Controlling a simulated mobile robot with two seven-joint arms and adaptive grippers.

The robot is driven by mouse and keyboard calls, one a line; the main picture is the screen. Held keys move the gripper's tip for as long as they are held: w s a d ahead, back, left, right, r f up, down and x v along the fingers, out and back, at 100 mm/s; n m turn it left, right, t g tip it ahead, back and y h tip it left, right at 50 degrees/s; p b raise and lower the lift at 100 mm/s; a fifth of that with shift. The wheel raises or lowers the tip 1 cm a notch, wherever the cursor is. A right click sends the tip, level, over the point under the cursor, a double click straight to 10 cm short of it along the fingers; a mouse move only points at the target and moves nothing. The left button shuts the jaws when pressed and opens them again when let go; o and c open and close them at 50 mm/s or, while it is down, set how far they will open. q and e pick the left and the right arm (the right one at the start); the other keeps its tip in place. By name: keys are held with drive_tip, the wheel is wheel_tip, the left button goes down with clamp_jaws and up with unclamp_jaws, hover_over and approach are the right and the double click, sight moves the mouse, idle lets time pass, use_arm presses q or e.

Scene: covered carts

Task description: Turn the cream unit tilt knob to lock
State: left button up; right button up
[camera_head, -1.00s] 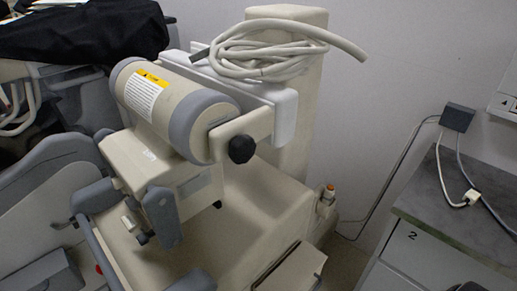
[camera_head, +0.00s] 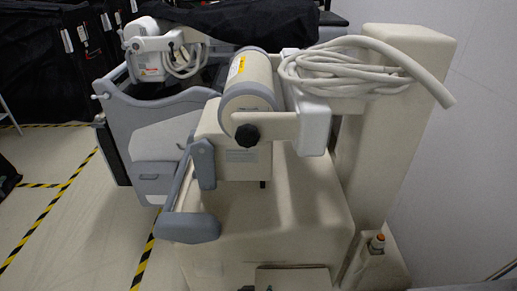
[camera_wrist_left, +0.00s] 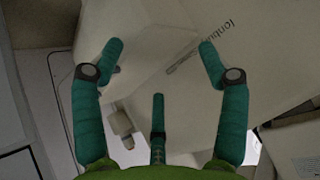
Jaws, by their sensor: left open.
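The cream unit (camera_head: 300,205) stands in the middle of the head view, with a grey-banded cylinder (camera_head: 252,82) on top. A black lobed knob (camera_head: 246,135) sits on the near end of the cream arm that crosses the cylinder's end. I take it for the tilt knob; its lock marking cannot be read. My left gripper (camera_wrist_left: 159,62) shows only in the left wrist view. Its teal fingers are spread apart and empty, in front of a pale surface (camera_wrist_left: 220,75) with partly hidden dark lettering. The knob is not visible in that view. My right gripper is not in view.
A coiled cream cable (camera_head: 345,68) lies on the unit beside its tall column (camera_head: 385,130). A grey handle (camera_head: 188,227) sticks out at the lower left. A second cream and grey unit (camera_head: 150,130) stands behind. Taped floor (camera_head: 45,205) is open at left.

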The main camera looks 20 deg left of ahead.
sight(247, 139)
use_arm(q)
drive_tip(key=w+d+r+n+t+y+p, duration=0.15)
drive_tip(key=w+r, duration=0.25)
drive_tip(key=r, duration=0.7)
drive_tip(key=w+r+n+t+h, duration=0.1)
drive_tip(key=w+r+t, duration=0.25)
drive_tip(key=r, duration=0.75)
drive_tip(key=s+a+r+n+t+y+p, duration=0.1)
drive_tip(key=a+r+n+t+y, duration=0.15)
drive_tip(key=r, duration=1.05)
drive_tip(key=s+a+r+n+t+y+p, duration=0.15)
drive_tip(key=r+n, duration=0.25)
drive_tip(key=r, duration=1)
drive_tip(key=x, duration=0.2)
drive_tip(key=p+x, duration=0.1)
drive_tip(key=x, duration=0.3)
drive_tip(key=shift+a+f+p, duration=0.35)
drive_tip(key=shift+a+p, duration=0.05)
drive_tip(key=shift+w+a+f, duration=0.1)
drive_tip(key=shift+w, duration=0.25)
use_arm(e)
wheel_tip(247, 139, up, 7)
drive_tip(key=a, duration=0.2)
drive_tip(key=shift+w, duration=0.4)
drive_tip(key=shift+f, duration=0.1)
